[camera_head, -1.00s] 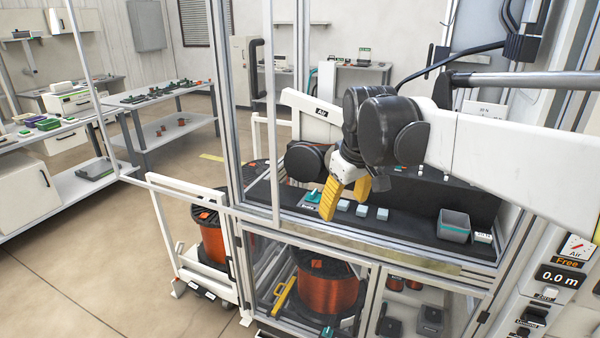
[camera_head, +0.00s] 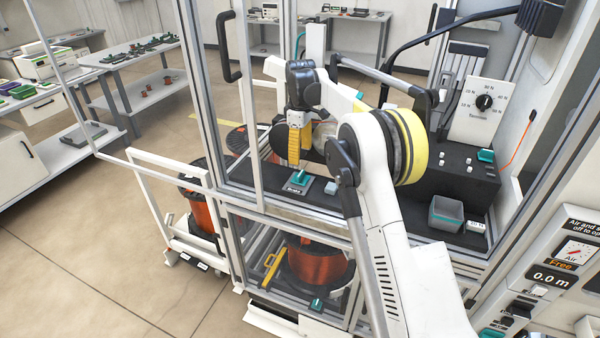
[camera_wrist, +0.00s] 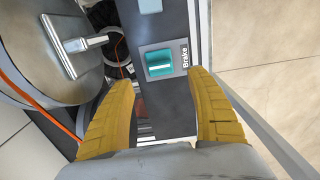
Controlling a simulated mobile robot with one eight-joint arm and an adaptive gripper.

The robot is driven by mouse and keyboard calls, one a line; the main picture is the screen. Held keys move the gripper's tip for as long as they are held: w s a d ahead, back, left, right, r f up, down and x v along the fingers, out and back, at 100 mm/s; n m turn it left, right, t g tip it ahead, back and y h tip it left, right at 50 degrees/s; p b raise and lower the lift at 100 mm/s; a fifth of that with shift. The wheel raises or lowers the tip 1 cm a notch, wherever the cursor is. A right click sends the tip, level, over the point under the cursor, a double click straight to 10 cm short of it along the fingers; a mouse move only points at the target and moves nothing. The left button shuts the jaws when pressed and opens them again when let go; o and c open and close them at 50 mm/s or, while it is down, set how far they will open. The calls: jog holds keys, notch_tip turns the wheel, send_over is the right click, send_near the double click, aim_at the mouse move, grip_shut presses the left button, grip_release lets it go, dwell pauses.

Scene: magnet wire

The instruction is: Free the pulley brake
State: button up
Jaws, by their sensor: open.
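The pulley brake is a teal switch on a grey plate lettered "Brake" on the dark deck; it shows in the head view (camera_head: 297,183) and in the wrist view (camera_wrist: 160,64). My gripper has yellow fingers and hangs pointing down just above and behind the switch in the head view (camera_head: 300,145). In the wrist view my gripper (camera_wrist: 165,100) is open and empty, and the switch lies beyond the fingertips, between them and apart from both. A round grey pulley part (camera_wrist: 50,45) with a metal bar is at the wrist view's upper left.
The frame post (camera_head: 250,110) and front rail (camera_head: 270,210) of the cabinet stand close to my gripper. An orange wire (camera_wrist: 40,105) runs at the wrist view's left. A grey bin (camera_head: 446,214) and a tension dial (camera_head: 484,102) are at the right. A panel reads "Free" and "0.0 m".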

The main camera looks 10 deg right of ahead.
aim_at(300, 173)
notch_tip(300, 173, down, 8)
jog(key=shift+f+b, duration=0.25)
jog(key=shift+b, duration=0.9)
jog(key=shift+c, duration=0.5)
jog(key=c, duration=1.1)
